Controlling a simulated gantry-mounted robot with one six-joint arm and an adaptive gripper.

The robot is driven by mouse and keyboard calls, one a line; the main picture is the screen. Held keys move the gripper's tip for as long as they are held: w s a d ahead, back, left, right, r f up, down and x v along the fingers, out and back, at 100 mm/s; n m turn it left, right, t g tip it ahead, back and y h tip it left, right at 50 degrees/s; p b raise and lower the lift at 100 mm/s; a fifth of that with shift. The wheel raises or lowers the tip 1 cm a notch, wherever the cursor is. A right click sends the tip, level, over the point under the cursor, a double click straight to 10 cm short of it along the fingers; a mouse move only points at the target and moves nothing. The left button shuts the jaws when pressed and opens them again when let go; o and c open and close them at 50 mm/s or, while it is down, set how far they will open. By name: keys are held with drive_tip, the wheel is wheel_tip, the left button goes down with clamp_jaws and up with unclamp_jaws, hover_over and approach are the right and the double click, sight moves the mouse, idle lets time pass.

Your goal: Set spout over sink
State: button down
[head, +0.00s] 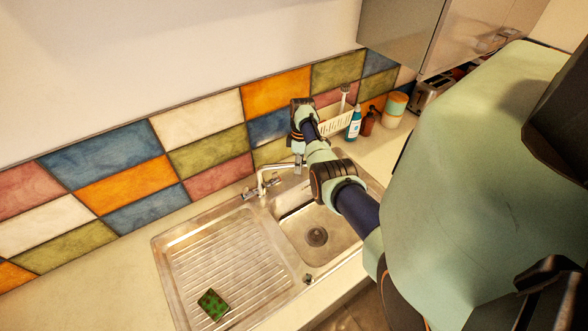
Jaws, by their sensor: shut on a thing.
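The sink (165,262) is a steel unit set in the counter, with a ribbed drainboard on the left and a basin (318,237) with a round drain on the right. The tap's spout (267,178) rises from the rear edge of the sink and bends to the right, toward the back of the basin. My gripper (298,163) points down behind the basin and is shut on the spout near its outer end. The fingertips are small in view, and my arm crosses in front of the basin's right part and hides some of it.
A green sponge (213,305) lies on the drainboard. The tiled wall (125,185) is close behind the tap. The left counter is clear.

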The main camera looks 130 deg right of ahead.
idle(0.3)
drive_tip(key=c, duration=0.9)
unclamp_jaws()
drive_tip(key=shift+c, duration=0.2)
drive_tip(key=shift+r, duration=0.15)
wheel_tip(320, 180, up, 7)
drive_tip(key=s, duration=0.1)
drive_tip(key=shift+d, duration=0.45)
